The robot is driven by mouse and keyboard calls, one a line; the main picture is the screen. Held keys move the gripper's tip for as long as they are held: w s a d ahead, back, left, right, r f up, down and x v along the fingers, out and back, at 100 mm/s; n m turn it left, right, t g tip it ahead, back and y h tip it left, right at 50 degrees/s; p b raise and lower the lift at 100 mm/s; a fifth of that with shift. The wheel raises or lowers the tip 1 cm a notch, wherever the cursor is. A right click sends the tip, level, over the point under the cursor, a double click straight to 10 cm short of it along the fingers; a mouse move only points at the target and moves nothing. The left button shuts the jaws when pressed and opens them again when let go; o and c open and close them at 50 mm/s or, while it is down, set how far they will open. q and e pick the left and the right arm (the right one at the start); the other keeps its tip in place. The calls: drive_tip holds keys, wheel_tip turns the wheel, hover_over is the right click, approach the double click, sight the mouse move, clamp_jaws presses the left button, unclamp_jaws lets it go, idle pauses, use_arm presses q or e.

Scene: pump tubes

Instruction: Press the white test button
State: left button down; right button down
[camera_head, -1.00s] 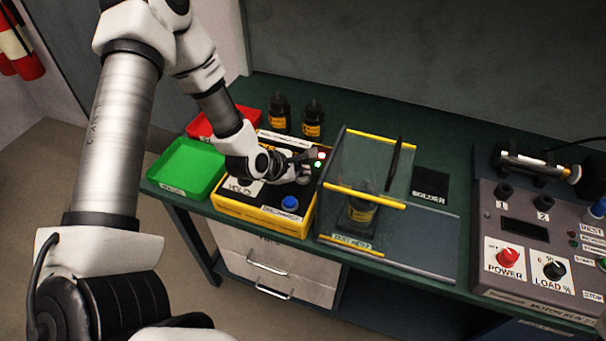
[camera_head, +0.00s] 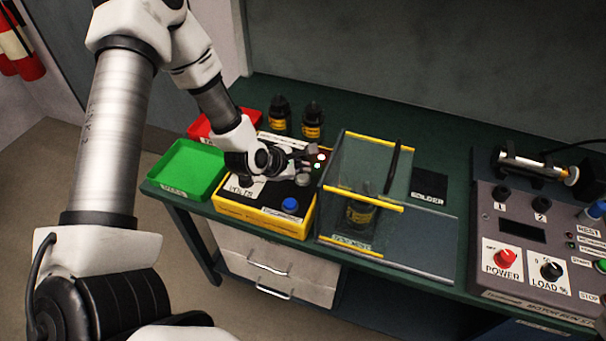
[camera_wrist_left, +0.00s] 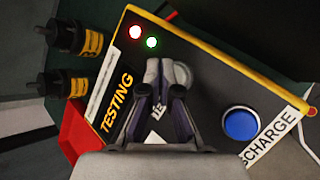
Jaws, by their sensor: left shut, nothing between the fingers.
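The yellow-edged tester box (camera_head: 262,217) stands on the bench with a black top and a blue button (camera_head: 290,204). My left gripper (camera_head: 302,158) is shut and empty, over the box top near two small lights. In the left wrist view its fingers (camera_wrist_left: 160,82) cover part of a white label on the panel. A pale grey-white rounded shape (camera_wrist_left: 182,74) shows beside the fingertips; it may be the white test button, partly hidden. I cannot tell whether the fingertips touch it. The blue button (camera_wrist_left: 241,124) is to the right. My right gripper is not in view.
A green tray (camera_head: 187,170) and a red tray (camera_head: 205,129) lie left of the box. Two black bottles (camera_head: 280,115) stand behind it. A clear yellow-edged shield (camera_head: 350,150) stands close on its right. A control panel (camera_head: 520,270) is farther right.

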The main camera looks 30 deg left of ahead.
sight(302, 177)
use_arm(q)
wheel_tip(302, 177, up, 5)
drive_tip(key=p, duration=0.3)
idle(0.5)
idle(0.4)
